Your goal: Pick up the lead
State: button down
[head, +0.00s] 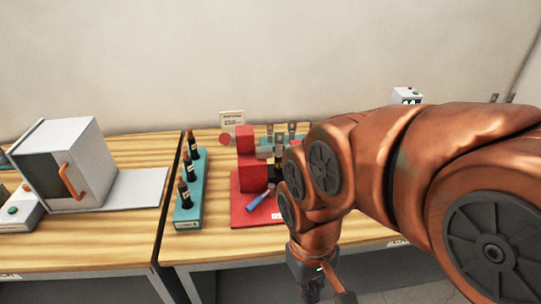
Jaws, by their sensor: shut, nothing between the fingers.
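My gripper (316,292) shows at the bottom edge, below the front of the right-hand table. It points down, is shut and holds nothing visible; its tips are partly cut off by the frame. I cannot make out for certain which thing is the lead. Several dark, bottle-shaped pieces (190,172) stand upright in a row on a teal strip (188,215). A red block assembly (252,178) stands on a red base (238,209), with a blue-handled tool (256,202) at its front. My arm hides much of the table to the right.
A grey box with an orange handle (72,180) stands on the left table, beside a pale plate (135,188). A small sign (232,118) and a white device (407,97) stand at the back. Bare wood (215,246) lies along the front.

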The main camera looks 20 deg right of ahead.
aim_at(278, 144)
jog(key=u, duration=2.95)
jog(key=k, duration=1.85)
jog(key=z, duration=1.05)
jog(key=i, duration=1)
